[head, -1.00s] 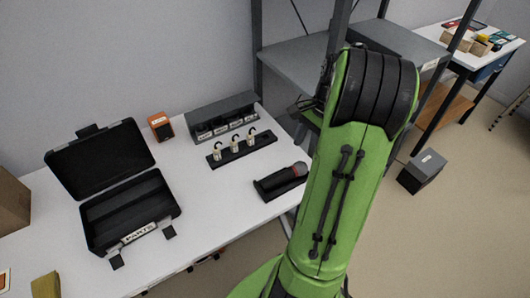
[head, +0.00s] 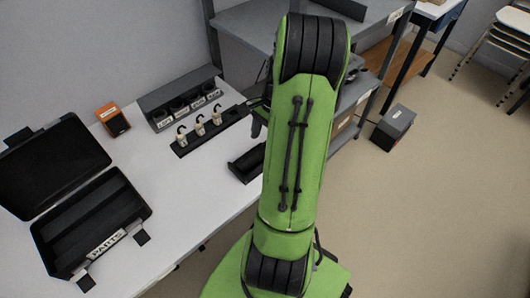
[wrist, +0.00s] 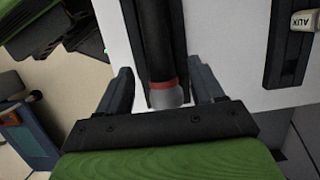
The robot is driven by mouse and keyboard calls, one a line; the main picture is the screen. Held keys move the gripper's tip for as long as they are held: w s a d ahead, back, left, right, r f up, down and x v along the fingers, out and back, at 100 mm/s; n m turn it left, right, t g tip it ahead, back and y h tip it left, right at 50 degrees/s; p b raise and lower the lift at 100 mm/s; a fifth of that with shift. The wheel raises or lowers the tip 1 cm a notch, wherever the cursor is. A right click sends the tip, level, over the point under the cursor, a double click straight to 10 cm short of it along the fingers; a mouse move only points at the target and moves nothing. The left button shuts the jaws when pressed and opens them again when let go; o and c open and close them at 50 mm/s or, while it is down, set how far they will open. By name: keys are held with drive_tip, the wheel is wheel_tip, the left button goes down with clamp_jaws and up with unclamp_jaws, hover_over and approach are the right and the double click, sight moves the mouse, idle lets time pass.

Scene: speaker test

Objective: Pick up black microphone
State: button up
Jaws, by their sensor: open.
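The black microphone (wrist: 155,40) lies lengthwise in the wrist view, with a red band and a grey head at its near end. It rests in a dark cradle (wrist: 180,30) on the white table. My gripper (wrist: 160,72) is open, with one finger on each side of the microphone near its head and a visible gap to each finger. In the head view the cradle (head: 240,168) shows left of my green arm. My arm hides its right part, the microphone's head and most of my gripper.
Left of the cradle, a rack of small labelled items (head: 205,133), a grey slotted box (head: 180,100), an orange box (head: 113,120) and an open black parts case (head: 112,235) stand on the white table (head: 185,195). A grey shelf (head: 245,30) stands behind my arm.

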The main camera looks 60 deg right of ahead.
sight(262, 149)
drive_tip(key=b+x, duration=0.1)
drive_tip(key=x, duration=0.3)
drive_tip(key=shift+b, duration=0.3)
drive_tip(key=shift+a, duration=0.1)
drive_tip(key=shift+c, duration=0.4)
